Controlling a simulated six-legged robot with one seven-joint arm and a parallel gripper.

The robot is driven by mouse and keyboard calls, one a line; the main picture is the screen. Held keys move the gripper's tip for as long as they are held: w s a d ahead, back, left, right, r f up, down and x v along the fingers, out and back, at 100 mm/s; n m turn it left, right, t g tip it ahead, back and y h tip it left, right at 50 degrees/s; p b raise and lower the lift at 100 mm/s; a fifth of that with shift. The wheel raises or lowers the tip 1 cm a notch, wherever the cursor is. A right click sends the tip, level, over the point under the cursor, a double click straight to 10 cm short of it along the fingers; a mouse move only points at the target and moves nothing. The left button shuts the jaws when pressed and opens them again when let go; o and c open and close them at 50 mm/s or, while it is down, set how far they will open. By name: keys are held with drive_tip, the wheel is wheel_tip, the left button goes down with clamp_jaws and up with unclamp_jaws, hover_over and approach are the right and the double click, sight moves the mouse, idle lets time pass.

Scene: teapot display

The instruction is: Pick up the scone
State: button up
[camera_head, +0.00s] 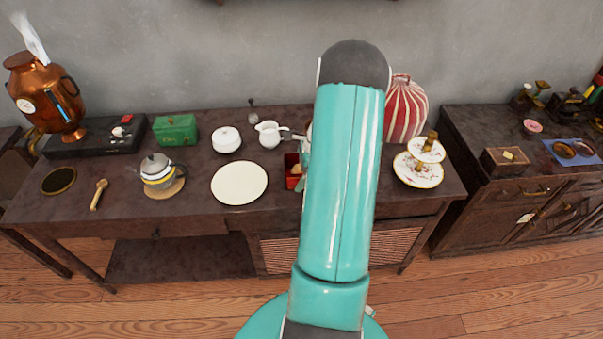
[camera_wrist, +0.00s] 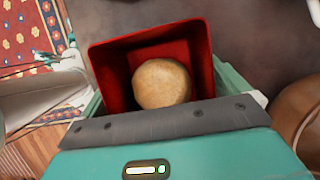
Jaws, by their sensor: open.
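The scone (camera_wrist: 161,83) is a round, tan, smooth-looking piece. In the wrist view it lies inside a red open box (camera_wrist: 108,75), its lower edge close to my gripper's grey front edge. My gripper (camera_wrist: 165,88) is open, and parts of its teal fingers show on either side of the red box. Nothing is held. In the head view the red box (camera_head: 291,182) stands on the dark table, just left of my arm, with a tan bit showing in it. My arm hides most of my gripper there.
The dark wooden table (camera_head: 125,228) also carries a cream plate (camera_head: 239,183), a white sugar bowl (camera_head: 227,139), a white creamer (camera_head: 269,134) and a teapot (camera_head: 158,172). A tiered stand (camera_head: 418,172) and a red striped cozy (camera_head: 406,108) are right of my arm.

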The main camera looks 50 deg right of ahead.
drive_tip(key=shift+f, duration=0.1)
idle(0.3)
drive_tip(key=c, duration=1.1)
drive_tip(key=shift+r, duration=0.2)
